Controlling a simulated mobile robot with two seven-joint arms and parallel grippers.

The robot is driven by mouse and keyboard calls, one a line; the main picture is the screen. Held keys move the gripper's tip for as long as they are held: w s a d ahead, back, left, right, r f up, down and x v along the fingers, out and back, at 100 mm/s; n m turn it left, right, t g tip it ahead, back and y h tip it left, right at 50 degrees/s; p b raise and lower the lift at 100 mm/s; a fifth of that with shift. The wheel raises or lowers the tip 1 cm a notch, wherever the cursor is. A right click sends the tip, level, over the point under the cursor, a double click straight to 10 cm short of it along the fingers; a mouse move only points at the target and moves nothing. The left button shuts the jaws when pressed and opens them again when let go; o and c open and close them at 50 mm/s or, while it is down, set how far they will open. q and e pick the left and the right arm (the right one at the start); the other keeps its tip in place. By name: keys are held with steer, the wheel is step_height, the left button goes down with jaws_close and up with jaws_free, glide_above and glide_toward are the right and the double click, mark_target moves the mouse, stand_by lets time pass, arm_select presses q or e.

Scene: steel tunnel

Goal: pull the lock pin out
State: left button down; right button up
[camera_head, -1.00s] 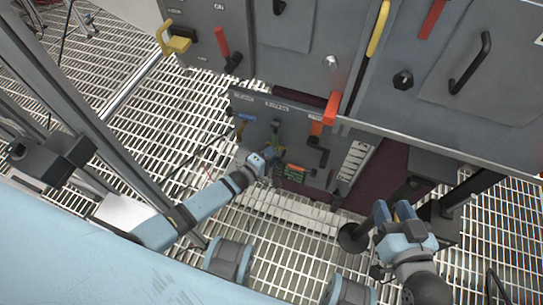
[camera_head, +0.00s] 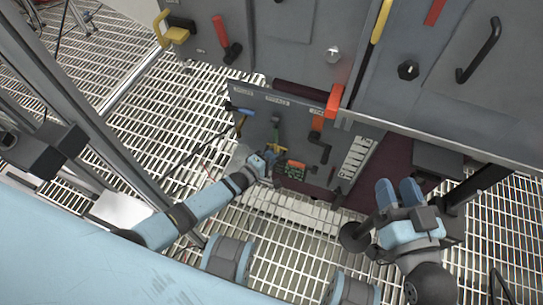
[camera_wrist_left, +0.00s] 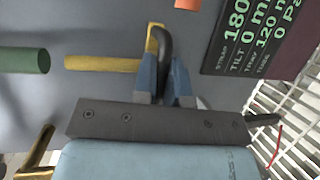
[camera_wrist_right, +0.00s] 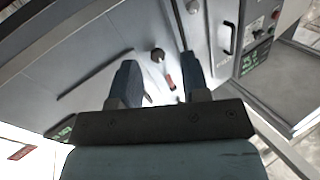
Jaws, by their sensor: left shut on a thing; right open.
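My left gripper (camera_head: 271,157) is at the low grey panel (camera_head: 262,122), beside a small display (camera_head: 294,171). In the left wrist view, my left gripper (camera_wrist_left: 164,72) is shut on a dark curved loop (camera_wrist_left: 163,42), which looks like the handle of the lock pin. The loop stands in front of a yellow bracket or bar (camera_wrist_left: 100,63). The pin's shaft and any hole are hidden, so I cannot tell how far it sits in. My right gripper (camera_head: 399,186) is open and empty at the lower right, apart from the panel; it also shows in the right wrist view (camera_wrist_right: 158,75).
A green cylinder (camera_wrist_left: 24,60) lies left of the yellow bar. The low panel carries a blue handle (camera_head: 239,109) and an orange-topped black lever (camera_head: 319,130). Tall grey cabinets (camera_head: 285,35) with handles stand above. Grated floor (camera_head: 150,130) lies at left.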

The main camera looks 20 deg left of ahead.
arm_select(q)
steer(key=c, duration=1.2)
jaws_free()
steer(key=shift+f, duration=0.25)
arm_select(e)
steer(key=shift+w+f, duration=0.1)
arm_select(q)
steer(key=shift+r, duration=0.1)
steer(key=shift+s+a, duration=0.1)
steer(key=shift+s, duration=0.05)
steer(key=p+v, duration=0.4)
steer(key=v, duration=0.9)
steer(key=shift+s, duration=0.2)
arm_select(e)
steer(key=s+d+f+g+h, duration=0.2)
steer(key=d+f+g, duration=0.1)
steer(key=f, duration=0.4)
steer(key=shift+d+f+g+h, duration=0.2)
steer(key=shift+d+g+h, duration=0.05)
steer(key=shift+g+h, duration=0.15)
arm_select(q)
steer(key=shift+r, duration=0.15)
